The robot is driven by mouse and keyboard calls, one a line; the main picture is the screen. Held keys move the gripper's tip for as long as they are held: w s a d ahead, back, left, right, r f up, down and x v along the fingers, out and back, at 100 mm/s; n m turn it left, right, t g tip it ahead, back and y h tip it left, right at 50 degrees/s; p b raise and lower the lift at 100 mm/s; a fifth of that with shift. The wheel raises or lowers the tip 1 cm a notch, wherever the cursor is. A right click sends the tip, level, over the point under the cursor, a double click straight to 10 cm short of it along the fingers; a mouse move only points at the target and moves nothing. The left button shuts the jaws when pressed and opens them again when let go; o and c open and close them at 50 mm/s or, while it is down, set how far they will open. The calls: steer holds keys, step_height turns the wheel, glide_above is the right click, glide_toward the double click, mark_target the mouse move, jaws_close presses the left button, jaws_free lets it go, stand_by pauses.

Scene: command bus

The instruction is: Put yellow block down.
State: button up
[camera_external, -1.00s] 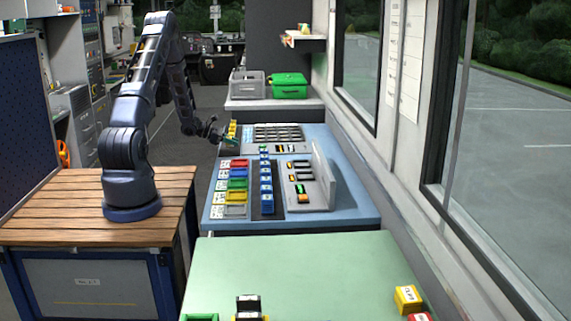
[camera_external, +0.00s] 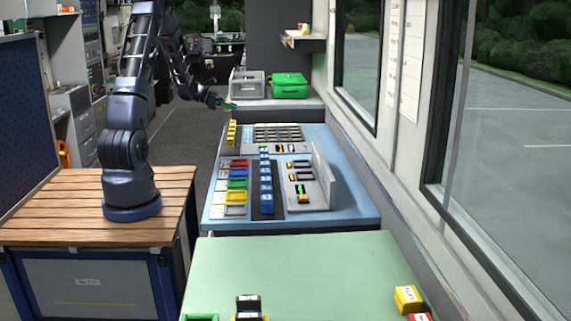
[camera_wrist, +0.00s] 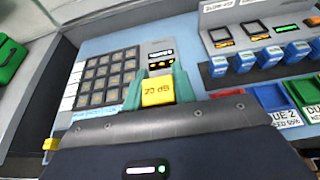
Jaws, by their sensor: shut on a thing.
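A yellow block (camera_wrist: 158,92) marked "20 dB" sits between the two teal fingertips of my gripper (camera_wrist: 158,88) in the wrist view. The fingers press on its sides, so the gripper is shut on it. In the external view my gripper (camera_external: 229,104) hangs in the air above the far left end of the blue console (camera_external: 222,176). The held block is too small to make out there. A column of yellow pieces (camera_external: 231,132) stands at the console's far left edge, below the gripper. A small yellow piece (camera_wrist: 50,144) shows at the left in the wrist view.
A key grid (camera_external: 278,132) lies right of the yellow column. Coloured bins (camera_external: 236,184), blue blocks (camera_external: 266,182) and an upright grey panel (camera_external: 323,176) fill the nearer console. A green case (camera_external: 289,86) and grey crate (camera_external: 247,84) stand behind.

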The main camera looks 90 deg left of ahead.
steer(key=w+d+f+m+g+h, duration=0.1)
steer(key=w+d+m+h, duration=0.15)
steer(key=w+d, duration=0.7)
steer(key=w+d+f+m+h, duration=0.25)
steer(key=w+d, duration=0.35)
steer(key=w, duration=0.6)
steer(key=w+d+m+g+h, duration=0.1)
steer(key=w+d, duration=0.3)
steer(key=d, duration=0.4)
steer(key=w+d+m+g+h, duration=0.1)
steer(key=w+d+m+h, duration=0.1)
steer(key=w+d, duration=0.3)
steer(key=w+d+m+g+h, duration=0.1)
steer(key=w+d, duration=0.4)
steer(key=d, duration=0.7)
steer(key=shift+w+d+h, duration=0.2)
steer(key=shift+d+h, duration=0.2)
steer(key=shift+h, duration=0.1)
steer(key=w+d+m+g+h, duration=0.1)
steer(key=w+d+m+g, duration=0.15)
steer(key=d, duration=0.85)
step_height(320, 180, up, 3)
steer(key=m+g+h, duration=0.2)
steer(key=m+g, duration=0.5)
glide_above(341, 277)
steer(key=shift+n, duration=0.25)
step_height(341, 277, down, 19)
steer(key=shift+f, duration=0.2)
